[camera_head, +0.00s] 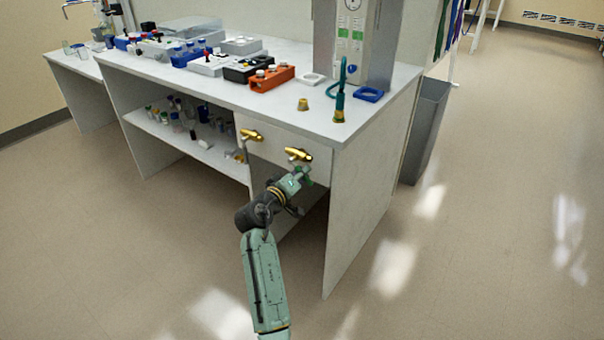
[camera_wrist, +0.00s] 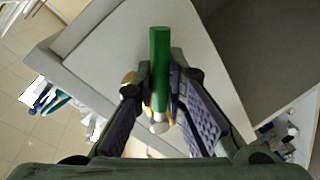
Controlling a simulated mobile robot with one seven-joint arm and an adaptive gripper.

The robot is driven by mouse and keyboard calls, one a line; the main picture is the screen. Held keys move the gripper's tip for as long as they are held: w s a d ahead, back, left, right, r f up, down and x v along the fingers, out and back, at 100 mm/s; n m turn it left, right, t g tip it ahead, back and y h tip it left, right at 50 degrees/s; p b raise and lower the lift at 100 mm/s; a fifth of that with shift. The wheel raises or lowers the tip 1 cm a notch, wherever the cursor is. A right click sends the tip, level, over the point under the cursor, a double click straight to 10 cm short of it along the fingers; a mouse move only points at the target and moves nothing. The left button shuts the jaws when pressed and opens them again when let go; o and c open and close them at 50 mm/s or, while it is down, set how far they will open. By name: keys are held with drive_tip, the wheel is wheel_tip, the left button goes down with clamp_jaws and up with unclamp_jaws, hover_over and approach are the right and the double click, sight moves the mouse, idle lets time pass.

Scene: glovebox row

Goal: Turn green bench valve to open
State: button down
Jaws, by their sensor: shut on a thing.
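The green bench valve is a brass body (camera_head: 297,153) on the front panel under the bench top, near its right corner. Its green handle (camera_wrist: 159,62) shows as a straight bar in the wrist view; in the head view only a little green shows at the fingertips. My gripper (camera_head: 302,178) is at this valve, below the brass body. In the wrist view my gripper (camera_wrist: 160,88) has its purple-padded fingers on both sides of the green handle and is shut on it. The handle sticks out past the fingertips. The valve stem is mostly hidden.
A second brass valve (camera_head: 250,135) sits on the panel to the left. The bench top (camera_head: 290,106) holds an orange rack (camera_head: 272,80), a teal hose (camera_head: 340,90) and a blue tray (camera_head: 369,95). A grey bin (camera_head: 426,130) stands right of the bench. The floor in front is clear.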

drive_tip(key=c, duration=1.6)
unclamp_jaws()
drive_tip(key=shift+c, duration=0.2)
